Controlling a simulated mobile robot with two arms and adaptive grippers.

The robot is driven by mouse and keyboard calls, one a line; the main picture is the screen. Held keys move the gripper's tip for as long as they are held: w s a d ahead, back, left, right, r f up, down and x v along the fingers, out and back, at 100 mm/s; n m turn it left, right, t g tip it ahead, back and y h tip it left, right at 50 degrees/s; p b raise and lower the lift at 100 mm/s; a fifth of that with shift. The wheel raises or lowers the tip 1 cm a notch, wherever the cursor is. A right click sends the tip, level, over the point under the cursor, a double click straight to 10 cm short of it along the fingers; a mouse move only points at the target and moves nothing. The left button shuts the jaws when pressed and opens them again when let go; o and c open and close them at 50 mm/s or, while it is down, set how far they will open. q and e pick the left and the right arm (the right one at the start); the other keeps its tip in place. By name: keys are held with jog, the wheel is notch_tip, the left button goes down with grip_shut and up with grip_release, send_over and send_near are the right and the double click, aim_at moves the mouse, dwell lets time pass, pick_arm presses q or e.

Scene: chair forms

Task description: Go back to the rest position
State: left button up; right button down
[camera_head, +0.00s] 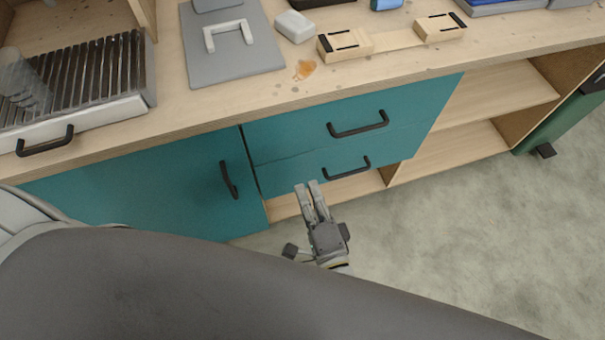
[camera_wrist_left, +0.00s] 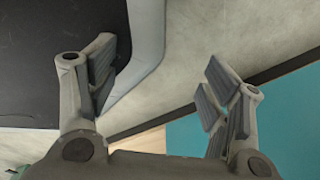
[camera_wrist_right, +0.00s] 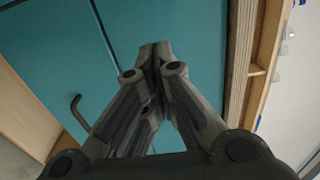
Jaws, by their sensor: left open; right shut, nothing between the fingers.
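My right gripper (camera_head: 312,190) is low in front of the teal cabinet, below the two drawers, with its fingers together and nothing between them. Its closed fingers also show in the right wrist view (camera_wrist_right: 155,55), in front of teal panels and a black handle. My left gripper (camera_wrist_left: 165,80) shows only in the left wrist view. Its fingers are spread wide and empty, above pale floor and a strip of teal cabinet. In the head view my left gripper is hidden.
The teal cabinet door (camera_head: 150,195) and drawers (camera_head: 340,130) are closed. The wooden worktop (camera_head: 400,65) above carries a dish rack (camera_head: 75,85), a grey board (camera_head: 232,60), a white block (camera_head: 294,26) and a wooden holder (camera_head: 345,44). Open shelves (camera_head: 450,150) and clear floor (camera_head: 470,240) lie right.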

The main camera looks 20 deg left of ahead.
pick_arm(q)
jog(key=shift+s+d+f, duration=0.1)
jog(key=shift+s, duration=0.15)
pick_arm(e)
jog(key=shift+s+d, duration=0.25)
jog(key=shift+s, duration=0.15)
pick_arm(q)
jog(key=shift+s, duration=0.1)
